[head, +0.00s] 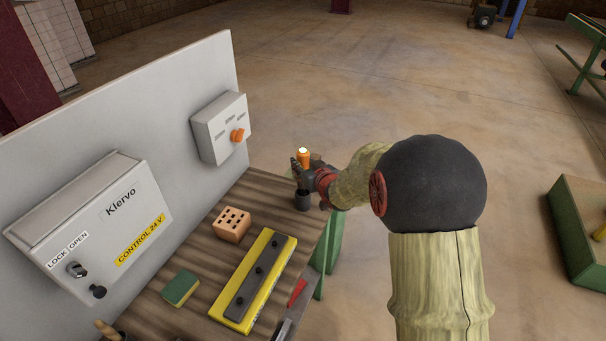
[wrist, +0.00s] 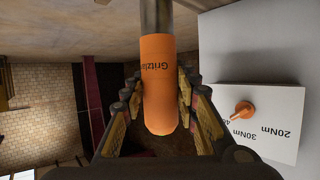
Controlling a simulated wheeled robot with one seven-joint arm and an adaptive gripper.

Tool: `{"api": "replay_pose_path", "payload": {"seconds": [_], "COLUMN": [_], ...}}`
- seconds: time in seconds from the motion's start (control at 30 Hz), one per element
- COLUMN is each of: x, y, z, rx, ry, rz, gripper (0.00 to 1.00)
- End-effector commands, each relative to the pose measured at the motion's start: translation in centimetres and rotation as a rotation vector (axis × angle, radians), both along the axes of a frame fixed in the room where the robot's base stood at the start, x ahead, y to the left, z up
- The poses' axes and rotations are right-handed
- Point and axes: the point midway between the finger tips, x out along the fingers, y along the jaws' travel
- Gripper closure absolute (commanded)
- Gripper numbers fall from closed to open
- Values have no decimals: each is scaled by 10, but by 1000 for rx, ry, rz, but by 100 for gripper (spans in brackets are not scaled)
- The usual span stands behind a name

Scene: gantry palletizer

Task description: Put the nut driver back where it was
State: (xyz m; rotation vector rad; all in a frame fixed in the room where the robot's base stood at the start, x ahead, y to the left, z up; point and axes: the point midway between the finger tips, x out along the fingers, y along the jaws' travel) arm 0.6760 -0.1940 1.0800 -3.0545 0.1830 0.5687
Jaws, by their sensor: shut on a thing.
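The nut driver has an orange handle (head: 303,158), which stands upright at the far end of the workbench in the head view. In the wrist view its orange handle (wrist: 157,90) lies between the fingers, with the metal shaft (wrist: 157,16) running out of the top of the picture. My gripper (head: 302,168) is shut around the handle. A small dark cup (head: 303,200) stands on the bench directly below my gripper. The lower end of the shaft is hidden, so I cannot tell whether it is inside the cup.
The wooden bench (head: 200,240) carries an orange block with holes (head: 232,225), a yellow fixture (head: 229,308) with a dark bar, and a green-yellow sponge (head: 180,288). A grey panel (head: 190,85) behind carries a torque box (head: 214,133) and a control box (head: 100,215).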

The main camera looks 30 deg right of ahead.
Motion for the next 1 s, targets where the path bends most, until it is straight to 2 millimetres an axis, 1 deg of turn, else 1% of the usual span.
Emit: {"api": "replay_pose_path", "payload": {"seconds": [0.03,0.1,0.2,0.43,0.57,0.6,0.9,1.0], "x": [0,0,1,1,0,0,0,0], "y": [0,0,0,0,0,0,0,0], "z": [-9,-19,-26,-26,-30,-31,-31,-31], "rx": [0,0,0,-1,-1,0,0,0], "ry": [1,1,-2,-2,-1,2,2,2], "rz": [0,1,0,0,0,0,0,0], "gripper": [100,100,100,100,100,69,52,52]}}
